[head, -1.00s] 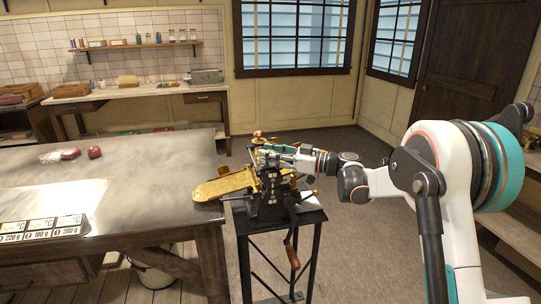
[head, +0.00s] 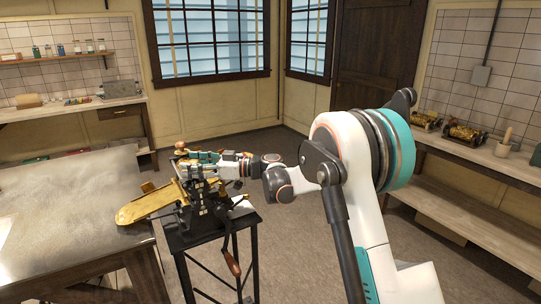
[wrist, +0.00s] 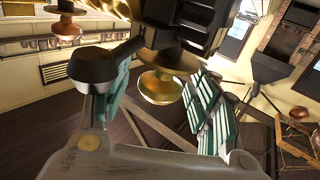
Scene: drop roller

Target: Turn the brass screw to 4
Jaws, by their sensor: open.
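The drop roller machine (head: 200,197) is dark with brass parts and stands on a narrow black stand. My gripper (head: 207,157) reaches over its top from the right. In the wrist view a round brass screw knob (wrist: 160,86) hangs under the dark machine body, between the two teal-padded fingers of my gripper (wrist: 165,105). The fingers are open, with a gap visible on the right side of the knob; contact on the left cannot be told. A copper-coloured knob (wrist: 66,27) shows at upper left. No scale number is readable.
A brass tray (head: 145,205) extends from the machine over the metal-topped table (head: 60,215) at left. A crank with a wooden handle (head: 232,263) hangs in front of the stand (head: 215,238). A side bench (head: 480,165) with brass rollers stands at right. Floor between is clear.

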